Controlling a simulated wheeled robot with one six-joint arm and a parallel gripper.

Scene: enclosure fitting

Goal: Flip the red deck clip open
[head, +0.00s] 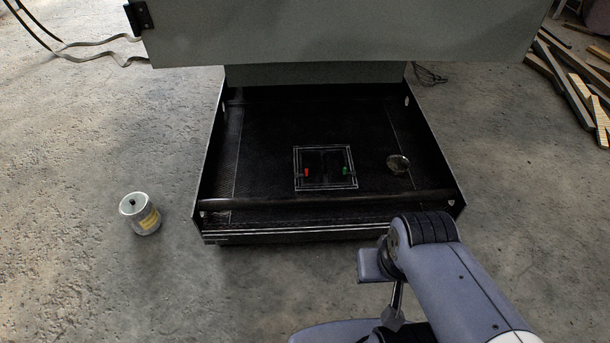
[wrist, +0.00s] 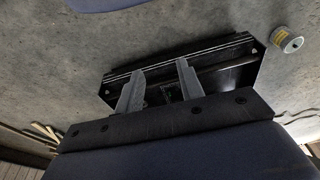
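The red deck clip (head: 307,172) is a small red piece at the left side of a white-outlined square panel (head: 325,187) on the dark enclosure floor. A similar green clip (head: 344,170) sits at the panel's right side. Whether the red clip is open or closed is too small to tell. In the wrist view my gripper (wrist: 159,82) shows two grey fingers spread apart with nothing between them. The enclosure (wrist: 205,52) lies beyond them, with part of the panel showing dimly between the fingers. I cannot make out the red clip there. My gripper is well apart from the panel.
The black enclosure (head: 220,218) has raised side walls and a front bar (head: 300,201). A grey panel (head: 330,35) stands over its back edge. A round glassy disc (head: 398,163) lies inside at right. A can (head: 140,213) stands left on open concrete. Planks (head: 575,85) lie far right.

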